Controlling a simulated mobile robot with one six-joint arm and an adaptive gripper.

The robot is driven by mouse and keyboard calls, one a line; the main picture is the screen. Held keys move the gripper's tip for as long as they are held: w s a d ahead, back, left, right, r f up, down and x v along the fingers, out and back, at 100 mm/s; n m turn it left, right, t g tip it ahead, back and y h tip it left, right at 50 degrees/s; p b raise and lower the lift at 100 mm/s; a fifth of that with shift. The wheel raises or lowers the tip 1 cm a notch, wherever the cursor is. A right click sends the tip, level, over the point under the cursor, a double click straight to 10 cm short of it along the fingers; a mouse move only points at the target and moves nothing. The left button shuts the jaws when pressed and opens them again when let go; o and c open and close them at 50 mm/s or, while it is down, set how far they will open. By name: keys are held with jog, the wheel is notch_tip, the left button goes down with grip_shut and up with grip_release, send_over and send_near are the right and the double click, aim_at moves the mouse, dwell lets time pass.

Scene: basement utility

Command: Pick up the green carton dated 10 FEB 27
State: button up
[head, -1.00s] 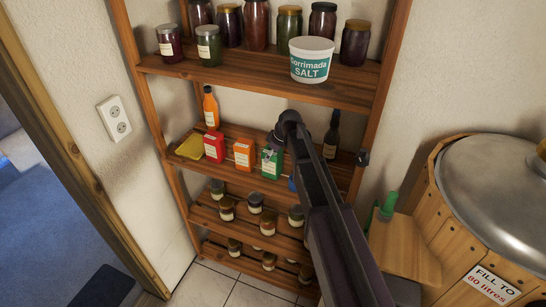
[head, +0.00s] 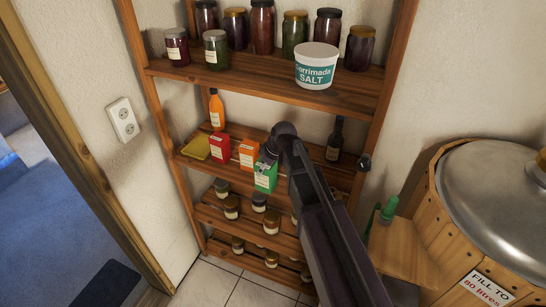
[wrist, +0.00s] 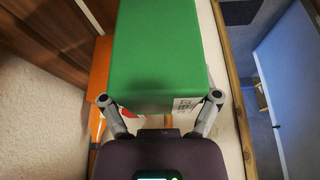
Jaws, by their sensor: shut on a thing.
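The green carton (head: 265,178) is in my gripper (head: 266,160), in front of the shelf with the red and orange cartons. In the wrist view the carton (wrist: 158,50) fills the upper middle, close to the camera. The two fingers of my gripper (wrist: 160,105) press on its sides near the lower edge. A white printed label shows at its lower right corner, but I cannot read the date. In the head view my arm and gripper hide part of the carton's top and the shelf behind.
A dark bottle (head: 335,140) stands right. Jars and a salt tub (head: 316,66) are above; small jars are below.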

jog(key=s+a, duration=0.3)
jog(key=s, duration=0.4)
jog(key=shift+s, duration=0.25)
